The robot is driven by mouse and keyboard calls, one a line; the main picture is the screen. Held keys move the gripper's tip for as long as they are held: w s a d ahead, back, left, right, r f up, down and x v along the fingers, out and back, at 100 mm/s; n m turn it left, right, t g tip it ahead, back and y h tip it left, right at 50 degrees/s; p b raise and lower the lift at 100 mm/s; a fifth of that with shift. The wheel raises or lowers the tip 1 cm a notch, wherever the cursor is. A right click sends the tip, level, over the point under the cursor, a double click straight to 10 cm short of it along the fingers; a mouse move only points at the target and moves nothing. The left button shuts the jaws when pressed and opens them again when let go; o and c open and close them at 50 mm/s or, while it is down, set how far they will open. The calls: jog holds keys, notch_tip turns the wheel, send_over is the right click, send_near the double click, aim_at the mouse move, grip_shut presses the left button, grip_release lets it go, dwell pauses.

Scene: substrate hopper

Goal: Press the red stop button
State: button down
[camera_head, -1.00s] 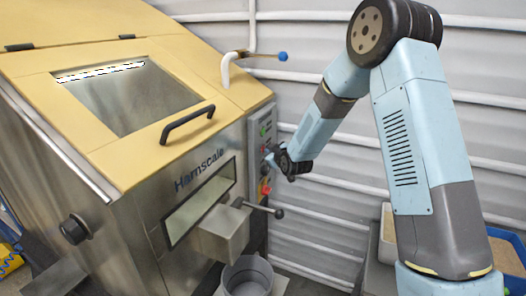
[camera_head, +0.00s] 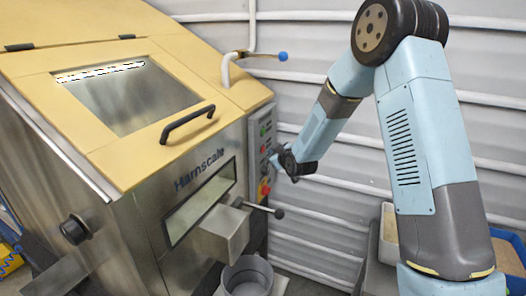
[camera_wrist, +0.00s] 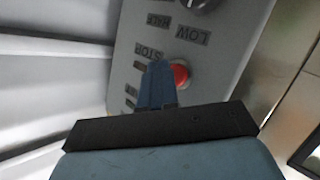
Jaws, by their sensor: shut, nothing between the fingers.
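The red stop button (camera_wrist: 181,75) shows in the wrist view, round and partly covered on its left by my gripper's fingers. An upside-down STOP label (camera_wrist: 148,54) lies beside it on the grey control panel (camera_wrist: 222,62). My gripper (camera_wrist: 160,66) is shut and empty, its blue fingertips in front of the panel and overlapping the button's left side. I cannot tell whether they touch it. In the head view my gripper (camera_head: 272,159) is at the front of the panel (camera_head: 256,128), and its fingers hide part of the controls.
A black knob (camera_wrist: 196,3) with a LOW label is near the button. A larger red knob on yellow (camera_head: 264,189) sits low on the panel. A ball-ended lever (camera_head: 278,212) sticks out below. A grey bucket (camera_head: 247,275) stands under the hopper's outlet. The ribbed wall is behind.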

jog(key=d, duration=0.1)
jog(key=s+d, duration=0.1)
jog(key=d, duration=0.2)
jog(key=shift+s+d, duration=0.35)
jog(key=shift+s, duration=0.05)
dwell(0.4)
dwell(0.4)
